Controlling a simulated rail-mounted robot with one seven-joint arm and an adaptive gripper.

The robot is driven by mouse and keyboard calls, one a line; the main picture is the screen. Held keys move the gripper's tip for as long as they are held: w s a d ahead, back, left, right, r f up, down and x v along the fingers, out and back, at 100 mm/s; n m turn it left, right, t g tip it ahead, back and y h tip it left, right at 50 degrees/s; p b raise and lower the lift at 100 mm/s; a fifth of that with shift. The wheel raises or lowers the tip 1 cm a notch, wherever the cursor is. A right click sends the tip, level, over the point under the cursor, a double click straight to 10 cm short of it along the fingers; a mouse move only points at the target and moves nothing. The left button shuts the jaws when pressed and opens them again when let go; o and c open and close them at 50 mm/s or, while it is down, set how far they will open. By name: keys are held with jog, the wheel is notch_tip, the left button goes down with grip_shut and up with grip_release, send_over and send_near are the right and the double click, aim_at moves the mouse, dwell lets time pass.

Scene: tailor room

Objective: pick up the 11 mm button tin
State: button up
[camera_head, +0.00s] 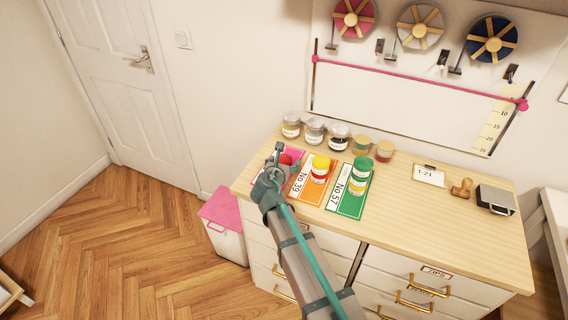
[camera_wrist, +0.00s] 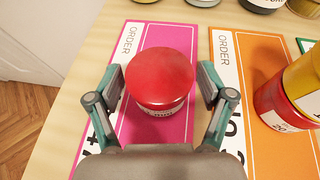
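A red-lidded tin (camera_wrist: 161,75) stands upright on the pink order card (camera_wrist: 186,36); its label is too small to read. In the head view the same red tin (camera_head: 288,158) is partly hidden by my gripper (camera_head: 277,168). In the wrist view my gripper (camera_wrist: 161,88) is open, one finger on each side of the red tin, with narrow gaps showing. A yellow tin (camera_head: 320,162) is stacked on a red tin (camera_wrist: 283,104) on the orange card. Green-lidded and yellow tins (camera_head: 361,166) are stacked on the green card. No 11 mm marking is legible.
Several jars (camera_head: 314,130) stand in a row behind the cards on the wooden counter (camera_head: 425,210). A T-21 card (camera_head: 429,175), a stamp (camera_head: 461,188) and a dark box (camera_head: 496,199) lie to the right. A pink-lidded bin (camera_head: 222,212) stands on the floor at left.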

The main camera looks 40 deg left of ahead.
jog(key=c, duration=1)
jog(key=shift+r, duration=0.1)
